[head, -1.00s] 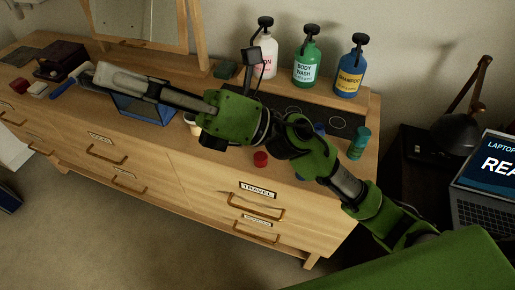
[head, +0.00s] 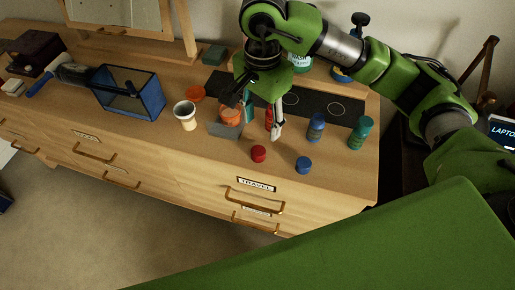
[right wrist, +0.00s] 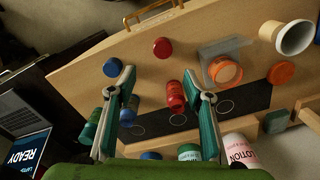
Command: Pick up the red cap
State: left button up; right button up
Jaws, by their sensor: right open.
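The red cap (head: 258,153) sits on the wooden dresser top near its front edge, left of a blue cap (head: 303,164). In the right wrist view the red cap (right wrist: 162,47) shows beyond the fingertips, between their lines. My right gripper (head: 259,120) is open and empty, pointing down above the dresser just behind the red cap. It also shows in the right wrist view (right wrist: 158,78) with its two fingers spread wide. A red bottle (right wrist: 175,96) shows between the fingers, nearer the right one. My left gripper is not in view.
An orange jar (head: 230,117), a white cup (head: 185,118) and an orange cap (head: 196,93) are left of my right gripper. Blue (head: 316,127) and green (head: 361,133) bottles stand right. A blue bin (head: 128,116) is farther left. The front edge beside the caps is clear.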

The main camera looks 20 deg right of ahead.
send_over(258, 150)
jog(key=f, duration=0.5)
jog(key=shift+s+d+f+p, duration=0.15)
jog(key=shift+d+p, duration=0.25)
jog(key=shift+a+f+p, duration=0.15)
jog(key=shift+f+p, duration=0.3)
jog(key=shift+f, duration=0.1)
jog(key=f, duration=0.1)
jog(key=f+p, duration=0.1)
jog(key=f, duration=0.1)
jog(key=shift+a+f, duration=0.25)
jog(key=shift+f, duration=0.1)
jog(key=shift+f+p, duration=0.3)
jog(key=shift+f, duration=0.1)
jog(key=shift+c, duration=0.5)
jog(key=c, duration=0.7)
